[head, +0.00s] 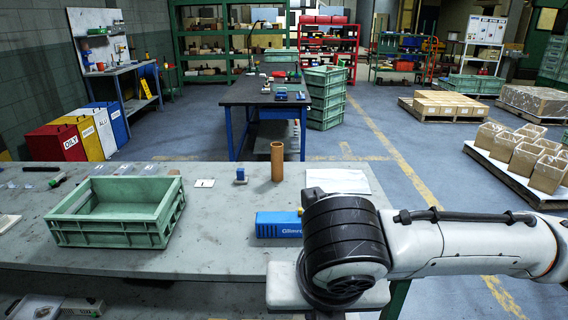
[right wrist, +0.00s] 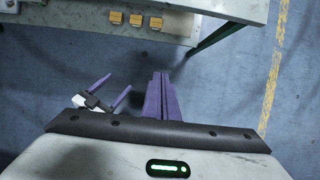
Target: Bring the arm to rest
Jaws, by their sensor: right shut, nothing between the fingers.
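My right arm (head: 470,240) reaches in from the right of the head view, bent above the front edge of the workbench (head: 235,260). Its gripper is out of the head view. In the right wrist view my right gripper (right wrist: 161,77) has its two purple fingers together, with nothing between them, over the bare floor in front of the bench. To its left in that view is another gripper, my left (right wrist: 119,82), with its purple fingers apart and empty. My left arm does not show in the head view.
On the bench are an empty green crate (head: 120,202), a brown cylinder (head: 277,162), a small blue part (head: 241,175), a blue box (head: 278,225) and a white sheet (head: 338,181). The blue box is close to my right arm. Several wooden blocks (right wrist: 135,20) lie on the shelf below.

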